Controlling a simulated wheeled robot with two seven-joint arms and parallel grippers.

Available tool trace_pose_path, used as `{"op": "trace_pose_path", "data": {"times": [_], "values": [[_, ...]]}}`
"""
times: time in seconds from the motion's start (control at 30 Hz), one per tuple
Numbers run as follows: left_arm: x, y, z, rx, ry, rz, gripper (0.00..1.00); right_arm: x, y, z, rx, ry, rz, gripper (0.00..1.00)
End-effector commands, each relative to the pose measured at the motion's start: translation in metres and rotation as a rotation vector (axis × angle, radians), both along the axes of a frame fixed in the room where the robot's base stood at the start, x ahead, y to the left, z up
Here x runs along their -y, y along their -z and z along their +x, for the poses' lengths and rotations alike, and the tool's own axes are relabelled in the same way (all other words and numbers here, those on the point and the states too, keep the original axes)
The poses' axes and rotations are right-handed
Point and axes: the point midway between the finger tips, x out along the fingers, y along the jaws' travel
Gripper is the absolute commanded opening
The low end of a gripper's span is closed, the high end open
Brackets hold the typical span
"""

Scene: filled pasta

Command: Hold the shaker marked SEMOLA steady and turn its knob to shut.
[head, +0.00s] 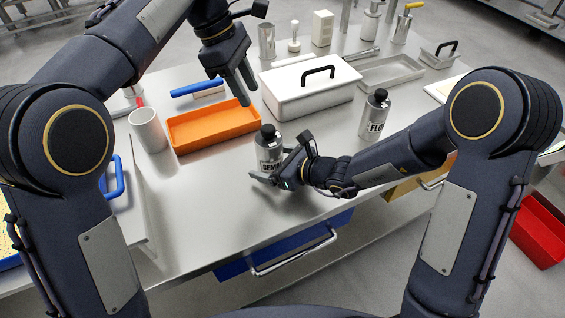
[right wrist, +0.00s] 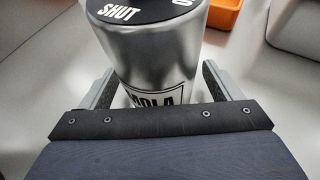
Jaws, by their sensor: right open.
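The silver SEMOLA shaker (head: 268,155) stands upright on the steel table near its front, with a black knob (head: 268,130) on top. In the right wrist view the shaker (right wrist: 155,62) stands between my right fingers. Its knob (right wrist: 140,8) shows the word SHUT and part of another mark at the right; the pointer setting cannot be made out. My right gripper (head: 270,177) is open around the shaker's lower body; it also shows in the right wrist view (right wrist: 160,88). My left gripper (head: 248,97) hangs empty above the table, behind the shaker, its fingers apart.
A second shaker (head: 374,116), marked FLO in part, stands to the right. An orange tray (head: 213,128) lies behind left, a white lidded box (head: 311,92) behind, and a white cup (head: 147,131) at left. The table in front of the orange tray is clear.

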Motion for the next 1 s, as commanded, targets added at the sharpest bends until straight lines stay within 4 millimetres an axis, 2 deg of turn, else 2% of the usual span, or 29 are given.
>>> {"op": "trace_pose_path", "data": {"times": [0.37,0.83,1.0], "values": [[0.0000,0.0000,0.0000,0.000,0.000,0.000,0.36,-0.0064,0.0029,0.0045,0.001,0.000,0.000,0.85],[0.0000,0.0000,0.0000,0.000,0.000,0.000,0.36,-0.0061,0.0030,0.0043,0.000,0.000,0.000,0.26],[0.0000,0.0000,0.0000,0.000,0.000,0.000,0.36,-0.0061,0.0030,0.0043,0.000,0.000,0.000,0.26]]}}
